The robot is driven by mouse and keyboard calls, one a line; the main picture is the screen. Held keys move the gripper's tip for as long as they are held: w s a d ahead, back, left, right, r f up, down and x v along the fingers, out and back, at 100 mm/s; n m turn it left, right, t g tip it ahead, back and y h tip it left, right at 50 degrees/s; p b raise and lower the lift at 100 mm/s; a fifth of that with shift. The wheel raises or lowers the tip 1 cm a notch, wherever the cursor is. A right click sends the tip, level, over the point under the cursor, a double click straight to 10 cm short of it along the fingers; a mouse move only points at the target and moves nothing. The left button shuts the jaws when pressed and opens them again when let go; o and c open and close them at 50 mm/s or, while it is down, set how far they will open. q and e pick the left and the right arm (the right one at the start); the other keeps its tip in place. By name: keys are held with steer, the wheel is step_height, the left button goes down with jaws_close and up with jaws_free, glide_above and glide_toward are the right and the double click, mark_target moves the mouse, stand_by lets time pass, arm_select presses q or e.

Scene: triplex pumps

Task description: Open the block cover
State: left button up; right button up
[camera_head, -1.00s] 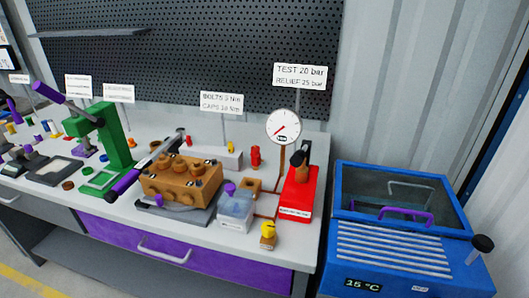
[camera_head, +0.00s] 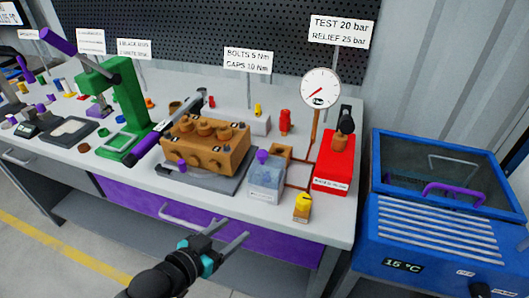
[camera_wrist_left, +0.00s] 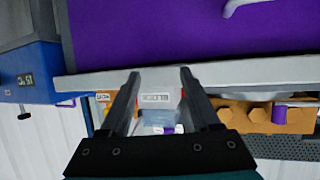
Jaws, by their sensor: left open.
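A small clear box with a bluish tint (camera_head: 265,184) and a purple knob (camera_head: 262,157) on top stands near the bench's front edge. Left of it, a bronze pump block (camera_head: 205,145) with round caps sits on a dark plate, with a purple knob at its front. I cannot tell which of these bears the block cover. My left gripper (camera_head: 237,228) is open and empty, in front of the bench edge and apart from both. In the left wrist view the clear box (camera_wrist_left: 155,117) shows beyond and between the open fingers (camera_wrist_left: 158,82); the bronze block (camera_wrist_left: 240,112) is right.
A purple drawer front with a handle (camera_head: 180,213) lies under the bench edge, near my gripper. A yellow-topped part (camera_head: 302,207), a red unit (camera_head: 335,170) and a gauge (camera_head: 320,88) stand right. A green press (camera_head: 122,105) stands left. A blue bath (camera_head: 450,220) stands at far right.

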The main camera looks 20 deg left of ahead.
mark_target(270, 155)
arm_select(q)
step_height(270, 155, up, 11)
steer(key=w+t+h, duration=0.2)
steer(key=t, duration=0.2)
steer(key=shift+m, duration=0.3)
steer(key=x, duration=0.4)
steer(key=r+b+x, duration=0.1)
steer(key=x, duration=0.4)
steer(key=b+x, duration=0.1)
steer(key=x, duration=0.3)
steer(key=shift+w+a+r, duration=0.15)
steer(key=shift+w, duration=0.15)
steer(key=shift+x, duration=0.8)
arm_select(e)
steer(key=w+f, duration=0.1)
steer(key=w+d+f, duration=0.1)
steer(key=shift+w+d+f+t, duration=0.1)
steer(key=shift+w+d+t, duration=0.1)
steer(key=shift+w+t, duration=0.15)
arm_select(q)
steer(key=shift+c, duration=0.2)
jaws_close()
arm_select(e)
steer(key=shift+s, duration=0.3)
